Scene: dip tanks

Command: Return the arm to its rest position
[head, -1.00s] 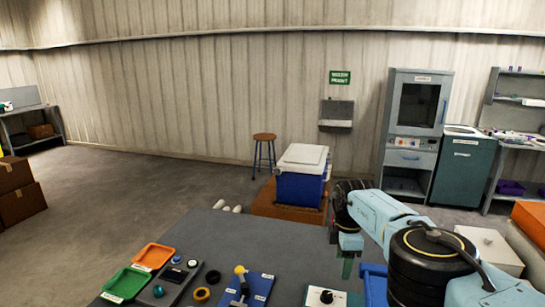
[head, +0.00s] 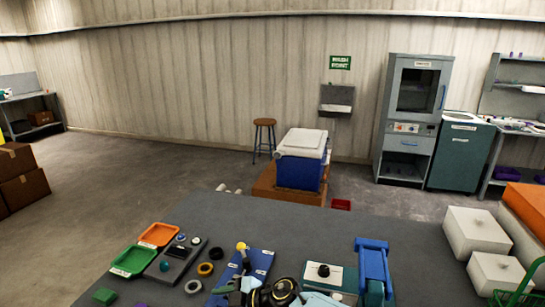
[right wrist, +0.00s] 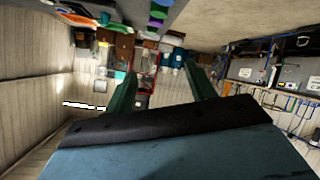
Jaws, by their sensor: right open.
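My right arm shows in the head view only as black and light blue links low in the middle, at the table's near edge. Its fingertips cannot be made out there. In the right wrist view my right gripper (right wrist: 163,90) has its two green fingers spread apart, with nothing between them. My left gripper is in neither view.
The grey table (head: 330,228) holds a green tray (head: 127,261), an orange tray (head: 159,234), several rings, a blue board (head: 262,262) and a blue stand (head: 373,262). White boxes (head: 475,230) stand at right. The table's far middle is clear.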

